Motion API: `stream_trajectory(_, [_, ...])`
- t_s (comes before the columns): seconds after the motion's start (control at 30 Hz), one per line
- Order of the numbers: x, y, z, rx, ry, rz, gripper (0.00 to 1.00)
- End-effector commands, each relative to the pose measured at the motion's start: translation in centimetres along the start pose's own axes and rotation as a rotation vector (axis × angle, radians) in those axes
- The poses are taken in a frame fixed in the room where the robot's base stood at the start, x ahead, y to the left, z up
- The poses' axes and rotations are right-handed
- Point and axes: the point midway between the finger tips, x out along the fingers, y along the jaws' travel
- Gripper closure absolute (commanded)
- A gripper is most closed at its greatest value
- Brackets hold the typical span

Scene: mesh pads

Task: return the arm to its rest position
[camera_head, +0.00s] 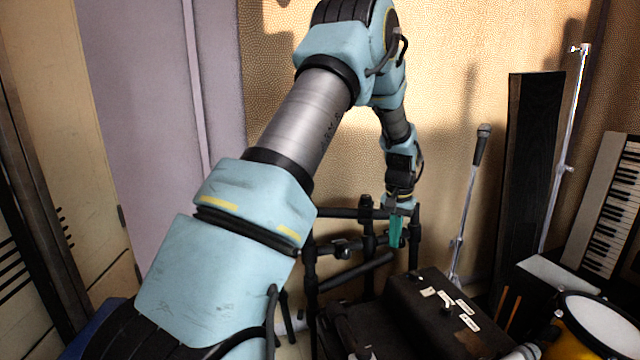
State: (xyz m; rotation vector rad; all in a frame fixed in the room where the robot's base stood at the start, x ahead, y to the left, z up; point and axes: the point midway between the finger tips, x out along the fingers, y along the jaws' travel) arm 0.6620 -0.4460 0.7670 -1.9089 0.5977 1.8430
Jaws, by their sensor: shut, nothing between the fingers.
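My arm, light blue with grey metal links, rises from the bottom left, bends at the top middle and hangs down toward the black rack. My gripper (396,240) is at its lower end, pointing down, with teal fingers that are shut and empty. It is in front of the black tubular rack (345,213) and above and behind the left end of the black case. Whether it touches the rack cannot be told.
A black case (415,312) with white labels lies below the gripper. A microphone on a stand (471,190), a dark panel (530,160), a keyboard (608,215) and a drum (598,325) stand to the right. The wall behind is bare.

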Motion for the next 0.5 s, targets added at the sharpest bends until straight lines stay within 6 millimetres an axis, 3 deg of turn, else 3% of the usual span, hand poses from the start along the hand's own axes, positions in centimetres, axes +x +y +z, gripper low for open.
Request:
stream_trajectory(0.03, [-3.4,-2.3,2.0,-0.045,0.012,-0.002,1.0])
stream_trajectory(0.2, [-9.7,-7.8,9.9,-0.183,0.04,-0.011,1.0])
stream_trajectory(0.33, [-13.7,-10.6,16.9,-0.29,0.063,-0.02,1.0])
stream_trajectory(0.5, [-17.0,-11.9,25.6,-0.416,0.087,-0.03,1.0])
